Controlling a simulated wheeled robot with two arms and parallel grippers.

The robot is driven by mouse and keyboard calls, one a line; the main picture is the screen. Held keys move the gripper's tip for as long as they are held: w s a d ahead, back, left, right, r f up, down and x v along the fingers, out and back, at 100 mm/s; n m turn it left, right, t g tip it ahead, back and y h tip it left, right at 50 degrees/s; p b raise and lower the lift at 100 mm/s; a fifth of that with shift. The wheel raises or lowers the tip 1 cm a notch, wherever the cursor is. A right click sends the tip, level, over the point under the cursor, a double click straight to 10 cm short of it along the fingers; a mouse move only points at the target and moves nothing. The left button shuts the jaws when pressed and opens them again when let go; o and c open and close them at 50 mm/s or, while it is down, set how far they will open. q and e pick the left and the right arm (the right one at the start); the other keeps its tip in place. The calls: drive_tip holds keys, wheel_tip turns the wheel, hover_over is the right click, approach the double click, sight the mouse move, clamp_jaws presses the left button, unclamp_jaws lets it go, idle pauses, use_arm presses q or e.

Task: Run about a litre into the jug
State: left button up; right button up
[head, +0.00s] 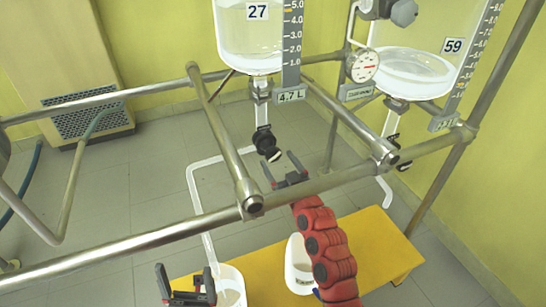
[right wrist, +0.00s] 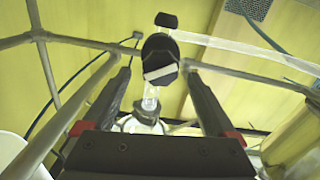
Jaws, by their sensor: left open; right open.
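Glass reactor 27 (head: 250,40) hangs at the top centre, with a scale and a 4.7 L plate. Below it is a black valve (head: 265,140) with a white-marked handle. A pale tube (head: 195,190) runs from it left and down to a white jug (head: 231,283) on the yellow bench. A second white container (head: 297,268) is partly hidden by my right arm. My right gripper (head: 285,168) is open just below the valve. In the right wrist view the black knob (right wrist: 160,52) shows between its open fingers, with no visible contact. My left gripper (head: 188,285) is open beside the left jug.
Metal rails (head: 150,237) cross in front of the reactors. Reactor 59 (head: 415,70) is at the right, with a gauge (head: 363,66) and its own outlet tube (head: 385,190). The yellow bench (head: 375,250) has bare room at its right.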

sight(275, 157)
drive_tip(key=shift+b+x, duration=0.35)
drive_tip(key=shift+x, duration=1.8)
drive_tip(key=c, duration=1.4)
drive_tip(key=m, duration=0.3)
drive_tip(key=shift+p, duration=0.35)
drive_tip(key=shift+f+m, duration=0.1)
drive_tip(key=shift+m, duration=1.3)
